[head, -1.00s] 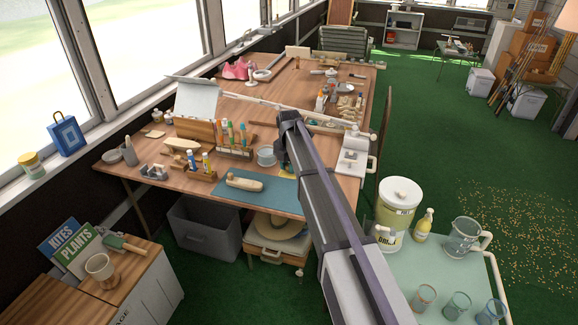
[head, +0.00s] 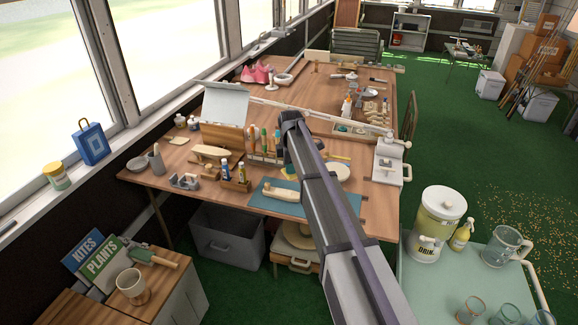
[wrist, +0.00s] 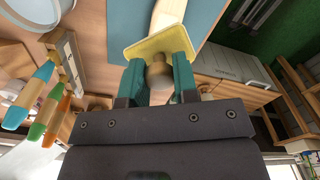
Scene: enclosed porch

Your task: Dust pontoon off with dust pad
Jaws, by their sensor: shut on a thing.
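The pontoon, a pale wooden float with rounded ends (head: 274,191), lies on a blue mat (head: 262,207) near the workbench's front edge. In the wrist view its pale body (wrist: 168,12) runs up from behind the pad, on the blue mat (wrist: 205,14). My gripper (wrist: 160,78) is shut on the round wooden knob of the dust pad, a yellow square (wrist: 143,47) facing the pontoon. In the head view the pad (head: 290,172) shows as a small yellow patch at the pontoon's upper right. I cannot tell whether pad and pontoon touch. My arm hides part of the mat.
Upright tools in a rack (head: 264,146) and glue bottles in a wooden holder (head: 237,178) stand left of my gripper. A pale dish (head: 337,172) lies to its right. A trolley with a drink dispenser (head: 437,222) stands at right. Green floor (head: 440,130) is open beyond.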

